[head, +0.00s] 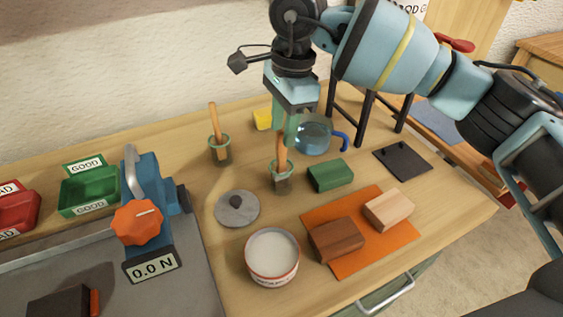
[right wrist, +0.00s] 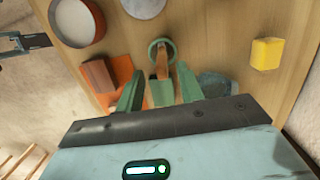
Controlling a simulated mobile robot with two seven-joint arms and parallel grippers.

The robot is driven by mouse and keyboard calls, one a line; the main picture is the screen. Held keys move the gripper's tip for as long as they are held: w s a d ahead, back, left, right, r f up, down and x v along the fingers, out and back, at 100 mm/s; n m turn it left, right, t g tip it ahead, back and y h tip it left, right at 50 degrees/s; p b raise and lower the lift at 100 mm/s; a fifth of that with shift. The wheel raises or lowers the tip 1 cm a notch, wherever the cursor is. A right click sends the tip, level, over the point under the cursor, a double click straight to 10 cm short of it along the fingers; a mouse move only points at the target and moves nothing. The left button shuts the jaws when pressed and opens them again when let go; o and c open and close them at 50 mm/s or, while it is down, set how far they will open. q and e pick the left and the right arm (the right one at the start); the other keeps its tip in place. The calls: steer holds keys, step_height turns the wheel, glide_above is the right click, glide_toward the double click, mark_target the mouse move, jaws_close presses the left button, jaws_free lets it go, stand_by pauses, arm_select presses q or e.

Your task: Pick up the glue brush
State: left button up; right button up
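A brush with a wooden handle (head: 282,148) stands upright in a small glass jar with a green rim (head: 281,184). My right gripper (head: 286,126) is right above this jar, pointing down, its fingers at the handle's upper part. In the right wrist view its fingers (right wrist: 160,90) are spread apart, with the handle (right wrist: 161,62) and jar rim (right wrist: 161,42) just ahead between them. Contact with the handle cannot be made out. A second, similar brush (head: 214,122) stands in another jar (head: 219,149) to the left. My left gripper is not seen.
A white tub (head: 272,253), a grey round lid (head: 238,208), a green block (head: 331,175) and two wooden blocks on an orange mat (head: 347,267) are nearby. A round glass vessel (head: 313,137) and yellow block (head: 262,120) stand behind. A blue force gauge (head: 150,235) is at left.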

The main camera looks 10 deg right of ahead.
mark_target(281, 161)
steer(key=shift+a+f, duration=0.15)
steer(key=shift+f, duration=0.8)
steer(key=shift+a+f, duration=0.15)
steer(key=shift+f, duration=0.8)
steer(key=shift+c, duration=0.3)
jaws_close()
